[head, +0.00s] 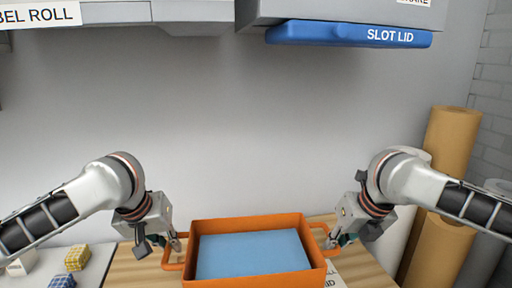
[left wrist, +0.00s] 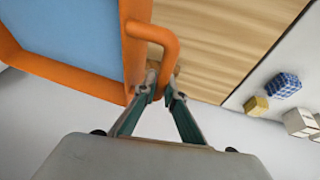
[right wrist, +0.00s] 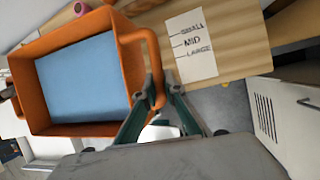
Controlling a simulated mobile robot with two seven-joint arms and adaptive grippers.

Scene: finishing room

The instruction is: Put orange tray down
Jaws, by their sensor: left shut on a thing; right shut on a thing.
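The orange tray (head: 205,226) with a flat blue inside is at the bottom middle of the head view, with a looped handle on each short side. My left gripper (head: 160,246) is shut on the tray's left handle, which shows between its fingers in the left wrist view (left wrist: 160,92). My right gripper (head: 336,238) is shut on the right handle, also seen in the right wrist view (right wrist: 160,100). The tray looks about level, over or on the wooden table top (head: 145,270). Whether its base touches the wood is hidden.
Yellow (head: 77,257) and blue patterned blocks sit on a pale surface at left. Brown rolls (head: 440,245) stand at right. A blue SLOT LID shelf (head: 345,35) hangs above.

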